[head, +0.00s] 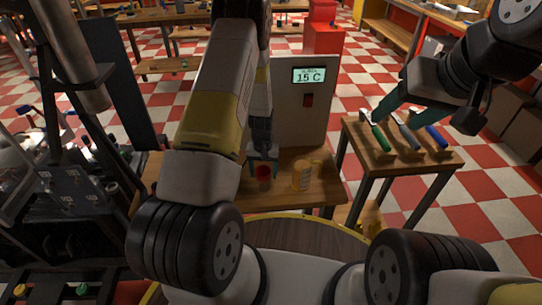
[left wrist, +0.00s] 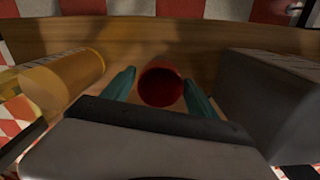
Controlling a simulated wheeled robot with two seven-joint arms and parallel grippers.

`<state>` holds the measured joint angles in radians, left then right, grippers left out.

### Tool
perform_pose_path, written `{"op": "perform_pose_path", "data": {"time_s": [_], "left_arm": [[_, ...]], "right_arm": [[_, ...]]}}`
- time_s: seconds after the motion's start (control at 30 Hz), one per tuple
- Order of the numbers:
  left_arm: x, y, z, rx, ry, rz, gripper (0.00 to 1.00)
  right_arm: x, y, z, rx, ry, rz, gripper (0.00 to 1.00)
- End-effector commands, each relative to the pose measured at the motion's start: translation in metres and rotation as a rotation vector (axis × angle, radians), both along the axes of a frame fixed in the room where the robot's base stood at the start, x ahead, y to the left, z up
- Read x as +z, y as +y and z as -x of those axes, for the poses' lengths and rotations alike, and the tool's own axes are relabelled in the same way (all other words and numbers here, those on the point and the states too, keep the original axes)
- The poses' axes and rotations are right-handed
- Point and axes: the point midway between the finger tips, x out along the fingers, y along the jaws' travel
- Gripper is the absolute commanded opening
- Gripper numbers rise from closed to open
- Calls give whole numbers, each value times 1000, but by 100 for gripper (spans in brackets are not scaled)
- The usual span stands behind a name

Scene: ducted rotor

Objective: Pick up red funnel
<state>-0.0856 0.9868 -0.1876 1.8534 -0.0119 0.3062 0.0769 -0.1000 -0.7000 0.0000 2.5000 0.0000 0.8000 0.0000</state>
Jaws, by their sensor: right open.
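The red funnel (head: 264,171) stands on the wooden table below my left gripper (head: 262,158) in the head view. In the left wrist view the red funnel (left wrist: 161,86) shows as a round, dark-mouthed opening. The two teal fingers of my left gripper (left wrist: 160,92) are apart, one on each side of it. A narrow gap shows on the left; contact on the right is hard to tell. My right gripper (head: 428,110) is open, with teal fingers spread near the coloured-handled tools on the side table.
A grey panel with a display (head: 308,75) rises behind. The side table (head: 400,168) carries tools with green, grey and blue handles.

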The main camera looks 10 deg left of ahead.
Motion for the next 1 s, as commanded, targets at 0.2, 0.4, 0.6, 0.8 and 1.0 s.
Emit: {"op": "perform_pose_path", "data": {"time_s": [0.2, 0.4, 0.6, 0.8, 1.0], "left_arm": [[0, 0, 0, 0, 0, 0, 22], [0, 0, 0, 0, 0, 0, 15], [15, 0, -1, -1, -3, 0, 15], [56, 0, -1, -1, -5, 0, 15], [89, 0, -1, -2, -3, 0, 15]], "right_arm": [[0, 0, 0, 0, 0, 0, 59], [0, 0, 0, 0, 0, 0, 59], [0, 0, 0, 0, 0, 0, 59], [0, 0, 0, 0, 0, 0, 59], [0, 0, 0, 0, 0, 0, 59]]}}
